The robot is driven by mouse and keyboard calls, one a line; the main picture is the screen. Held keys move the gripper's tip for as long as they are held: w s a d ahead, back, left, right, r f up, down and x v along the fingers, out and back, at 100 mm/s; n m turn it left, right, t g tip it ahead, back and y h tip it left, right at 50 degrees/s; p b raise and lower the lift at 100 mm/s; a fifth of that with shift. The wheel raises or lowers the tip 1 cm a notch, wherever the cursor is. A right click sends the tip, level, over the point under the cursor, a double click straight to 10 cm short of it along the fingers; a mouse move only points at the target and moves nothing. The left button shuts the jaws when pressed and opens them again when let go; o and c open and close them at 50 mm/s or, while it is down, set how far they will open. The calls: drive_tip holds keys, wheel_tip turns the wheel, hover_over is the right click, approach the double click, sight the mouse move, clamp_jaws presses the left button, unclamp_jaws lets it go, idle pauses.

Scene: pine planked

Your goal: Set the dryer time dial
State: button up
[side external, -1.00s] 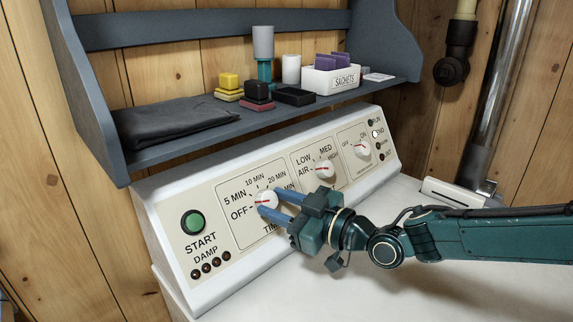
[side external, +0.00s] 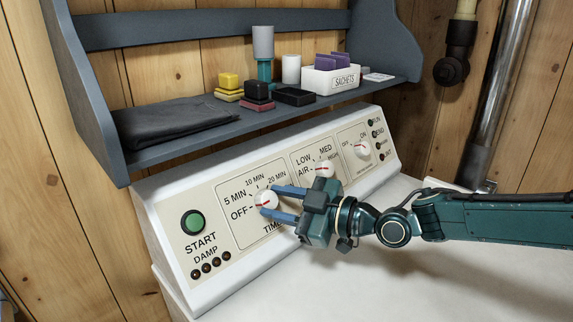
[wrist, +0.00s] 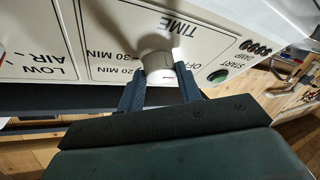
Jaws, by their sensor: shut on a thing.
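The white time dial (side external: 264,197) with a red pointer line sits on the cream control panel, ringed by OFF, 5 MIN, 10 MIN and 20 MIN labels. Its red line lies nearly level, slightly tilted; I cannot tell exactly which mark it points to. My gripper (side external: 269,201) is shut on the dial, with one blue finger above and one below it. The lower right labels around the dial are partly hidden by the fingers.
The green start button (side external: 192,222) is left of the dial. The air dial (side external: 325,169) and an on/off dial (side external: 362,150) are to the right. A grey shelf (side external: 180,146) overhangs the panel, holding a sachets box (side external: 332,79), small blocks and dark cloth.

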drive_tip(key=o, duration=1)
drive_tip(key=shift+d, duration=0.1)
drive_tip(key=shift+v, duration=6.8)
